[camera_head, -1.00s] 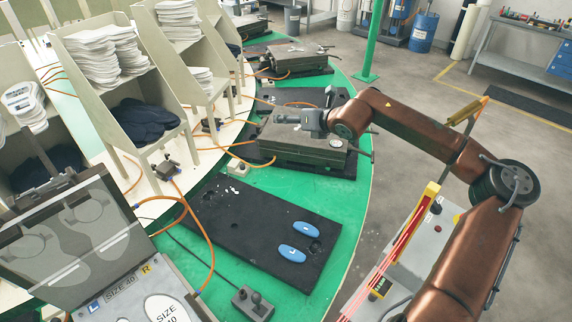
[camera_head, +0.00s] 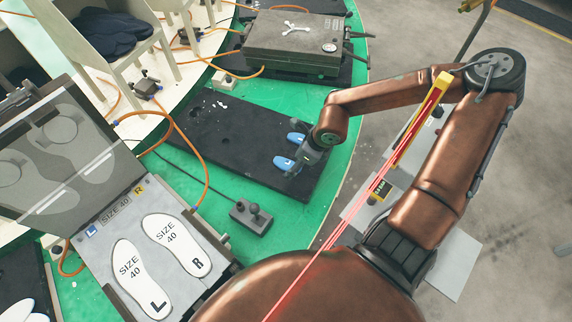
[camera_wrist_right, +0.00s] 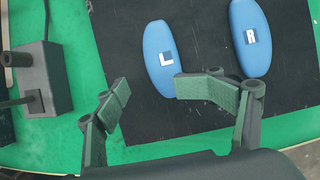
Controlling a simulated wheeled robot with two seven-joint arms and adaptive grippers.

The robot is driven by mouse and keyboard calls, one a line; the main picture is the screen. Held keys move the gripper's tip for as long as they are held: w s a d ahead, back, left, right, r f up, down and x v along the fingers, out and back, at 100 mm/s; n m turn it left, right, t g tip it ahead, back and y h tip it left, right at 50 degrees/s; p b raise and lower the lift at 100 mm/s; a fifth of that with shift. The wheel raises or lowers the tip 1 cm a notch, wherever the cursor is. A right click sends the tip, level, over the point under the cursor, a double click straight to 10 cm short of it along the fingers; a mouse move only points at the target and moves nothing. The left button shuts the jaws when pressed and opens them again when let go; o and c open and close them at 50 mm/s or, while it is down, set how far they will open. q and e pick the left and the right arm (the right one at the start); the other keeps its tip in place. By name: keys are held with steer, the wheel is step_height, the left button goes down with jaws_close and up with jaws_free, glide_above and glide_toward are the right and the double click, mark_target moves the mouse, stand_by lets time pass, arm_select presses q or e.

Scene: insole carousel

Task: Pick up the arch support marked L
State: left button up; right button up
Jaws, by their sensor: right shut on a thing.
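The blue arch support marked L (camera_head: 284,163) lies on the black mat (camera_head: 225,130), which is on the green table. In the right wrist view the L support (camera_wrist_right: 158,50) shows its white L label. My right gripper (camera_head: 294,170) is down at its near end. My left gripper is not in view.
An open case with white insoles (camera_head: 178,245) stands at the lower left. A grey control box with knobs (camera_head: 251,216) sits near the mat, with orange hoses about. A closed metal mould (camera_head: 295,45) stands behind. The mat's left part is clear.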

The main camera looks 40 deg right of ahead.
mark_target(287, 165)
steer(key=shift+w+a+f, duration=0.15)
steer(key=shift+w, duration=0.35)
steer(key=shift+w+a+f, duration=0.1)
steer(key=shift+w+f, duration=0.05)
steer(key=shift+w, duration=0.3)
steer(key=shift+w+f+b, duration=0.1)
steer(key=shift+f+b, duration=0.2)
steer(key=shift+b, duration=0.05)
steer(key=shift+d+f, duration=0.2)
steer(key=shift+d, duration=0.05)
steer(key=shift+a+r, duration=0.2)
steer(key=shift+c, duration=0.6)
steer(key=shift+d, duration=0.15)
steer(key=c, duration=0.8)
